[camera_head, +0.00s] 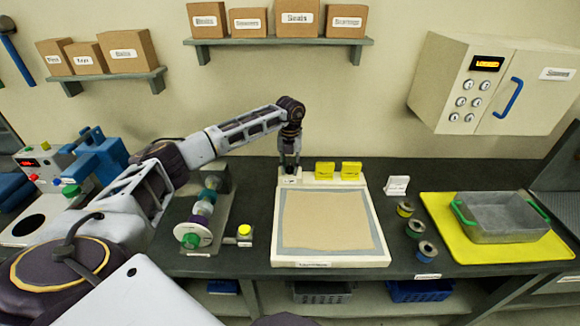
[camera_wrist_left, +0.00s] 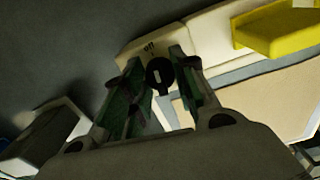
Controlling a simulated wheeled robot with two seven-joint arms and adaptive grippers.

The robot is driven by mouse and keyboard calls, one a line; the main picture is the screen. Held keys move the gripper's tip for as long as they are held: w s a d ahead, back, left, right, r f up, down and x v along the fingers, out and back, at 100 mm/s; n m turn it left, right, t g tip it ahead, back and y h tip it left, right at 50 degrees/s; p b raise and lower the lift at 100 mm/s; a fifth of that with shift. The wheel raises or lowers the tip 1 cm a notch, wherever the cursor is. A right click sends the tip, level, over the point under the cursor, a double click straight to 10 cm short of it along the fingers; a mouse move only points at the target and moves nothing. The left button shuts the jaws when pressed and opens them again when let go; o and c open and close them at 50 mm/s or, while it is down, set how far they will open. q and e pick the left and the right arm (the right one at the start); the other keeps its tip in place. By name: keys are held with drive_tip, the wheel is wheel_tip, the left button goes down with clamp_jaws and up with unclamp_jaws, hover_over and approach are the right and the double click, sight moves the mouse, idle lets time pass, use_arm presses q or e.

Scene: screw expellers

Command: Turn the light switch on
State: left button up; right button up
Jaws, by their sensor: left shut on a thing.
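The switch is a round black knob (camera_wrist_left: 160,72) with a pale bar mark, on the upper left corner of a white-framed panel (camera_head: 330,262). My right gripper is not in view.
A roller device (camera_head: 205,205) stands to the left. Several small spools (camera_head: 415,228) and a yellow mat (camera_head: 450,252) with a metal tray (camera_head: 505,218) lie to the right.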

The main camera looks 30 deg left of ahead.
sight(290, 165)
use_arm(q)
drive_tip(key=shift+m, duration=1)
drive_tip(key=m, duration=0.3)
drive_tip(key=shift+m, duration=2.8)
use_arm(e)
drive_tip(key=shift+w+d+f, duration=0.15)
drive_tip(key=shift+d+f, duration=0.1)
use_arm(q)
drive_tip(key=o, duration=1.1)
drive_tip(key=shift+c, duration=0.2)
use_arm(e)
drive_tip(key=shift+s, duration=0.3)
use_arm(q)
wheel_tip(290, 165, up, 12)
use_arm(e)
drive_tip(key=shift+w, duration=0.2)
